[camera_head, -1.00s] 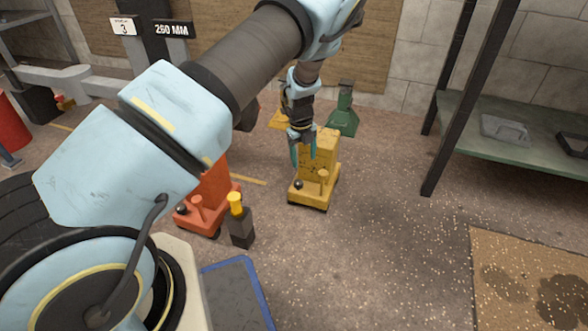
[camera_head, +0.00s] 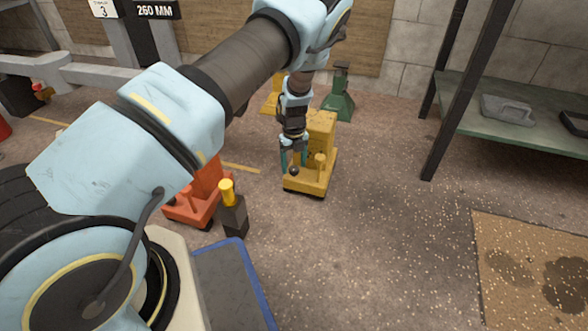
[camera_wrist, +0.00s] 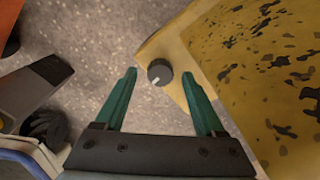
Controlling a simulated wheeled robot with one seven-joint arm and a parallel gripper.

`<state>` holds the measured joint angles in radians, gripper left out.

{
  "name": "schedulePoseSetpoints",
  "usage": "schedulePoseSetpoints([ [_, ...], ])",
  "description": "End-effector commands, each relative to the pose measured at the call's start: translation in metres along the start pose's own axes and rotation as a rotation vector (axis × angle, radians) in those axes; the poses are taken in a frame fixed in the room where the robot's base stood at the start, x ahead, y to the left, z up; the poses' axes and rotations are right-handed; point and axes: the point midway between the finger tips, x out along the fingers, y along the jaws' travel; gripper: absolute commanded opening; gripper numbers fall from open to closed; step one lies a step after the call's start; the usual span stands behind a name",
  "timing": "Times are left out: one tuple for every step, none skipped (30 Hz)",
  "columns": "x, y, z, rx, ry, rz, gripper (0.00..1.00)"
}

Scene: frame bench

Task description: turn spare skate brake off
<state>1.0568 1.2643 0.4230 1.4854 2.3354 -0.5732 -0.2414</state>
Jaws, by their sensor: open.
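A yellow wheeled skate (camera_head: 322,128) stands on the floor; its yellow side fills the right of the wrist view (camera_wrist: 262,70). A small round black knob (camera_head: 294,171) sits at its front left corner, beside a short yellow post (camera_head: 320,161). In the wrist view the knob (camera_wrist: 159,72) shows a white mark and lies between the fingertips. My gripper (camera_head: 292,164) is open, pointing down at the knob; its green fingers (camera_wrist: 160,82) stand on either side of it, apart from it. No label shows which skate is the spare.
An orange skate (camera_head: 198,198) and a dark block with a yellow top (camera_head: 233,215) stand at left. A green jack-like stand (camera_head: 340,100) is behind. A shelf rack (camera_head: 470,110) stands at right. The floor right of the yellow skate is clear.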

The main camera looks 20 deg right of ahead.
Motion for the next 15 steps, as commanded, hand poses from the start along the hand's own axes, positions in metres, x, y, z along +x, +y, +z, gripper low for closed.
schedulePoseSetpoints([
  [0.0044,-0.0003,0.0001,0.0,0.0,-0.001,0.71],
  [0.0054,-0.0004,0.0001,0.0,0.0,-0.001,0.71],
  [0.0063,-0.0004,0.0,0.0,0.0,-0.001,0.71],
  [0.0066,-0.0005,0.0,0.0,0.0,-0.001,0.71],
  [0.0068,-0.0005,0.0001,0.0,0.0,-0.001,0.71],
  [0.0068,-0.0005,0.0001,0.0,-0.001,-0.001,0.71],
  [0.0067,-0.0005,0.0,0.0,-0.001,-0.001,0.71],
  [0.0066,-0.0005,0.0,0.0,-0.001,-0.001,0.71],
  [0.0065,-0.0005,0.0,0.0,-0.001,-0.001,0.71],
  [0.0065,-0.0005,0.0,0.0,-0.001,-0.001,0.71],
  [0.0065,-0.0004,0.0,0.0,-0.001,-0.001,0.71],
  [0.0065,-0.0004,0.0,0.0,-0.001,-0.001,0.69],
  [0.0065,-0.0004,-0.0001,0.0,0.0,-0.001,0.66],
  [0.0065,-0.0004,0.0,0.0,-0.001,-0.001,0.62],
  [0.0065,-0.0004,0.0,0.0,-0.001,-0.001,0.58],
])
